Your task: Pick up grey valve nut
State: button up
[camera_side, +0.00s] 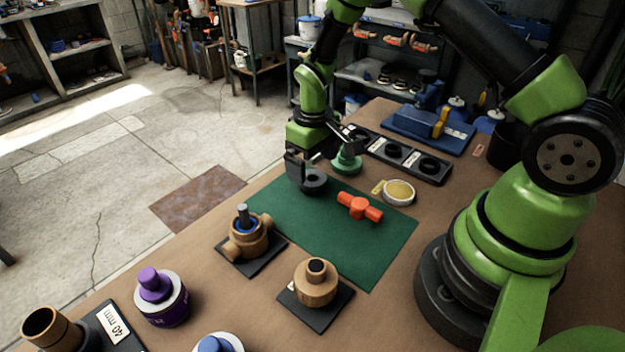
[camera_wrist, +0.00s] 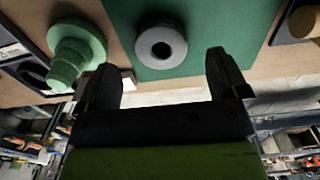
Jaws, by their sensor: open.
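The grey valve nut (camera_side: 313,182) is a dark grey ring with a central hole, lying on the far left part of the green mat (camera_side: 372,258). In the wrist view the nut (camera_wrist: 144,48) lies beyond my fingertips, roughly between their lines. My gripper (camera_side: 318,160) is above and close to the nut, with one finger partly overlapping it in the side view. In the wrist view my gripper (camera_wrist: 160,72) is open, with nothing between its fingers. Whether a finger touches the nut cannot be told.
A green stepped part (camera_side: 346,160) stands close beside my gripper. An orange-red handle (camera_side: 360,206) lies on the mat, near a shallow yellow-filled dish (camera_side: 398,192). A black tray (camera_side: 432,168) with dark rings is behind. Brass-coloured valve bodies (camera_side: 316,284) stand on dark plates in front.

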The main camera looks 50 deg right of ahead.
aim_at(312, 175)
jog(key=shift+f, duration=2)
jog(key=c, duration=1)
jog(key=shift+r, duration=0.15)
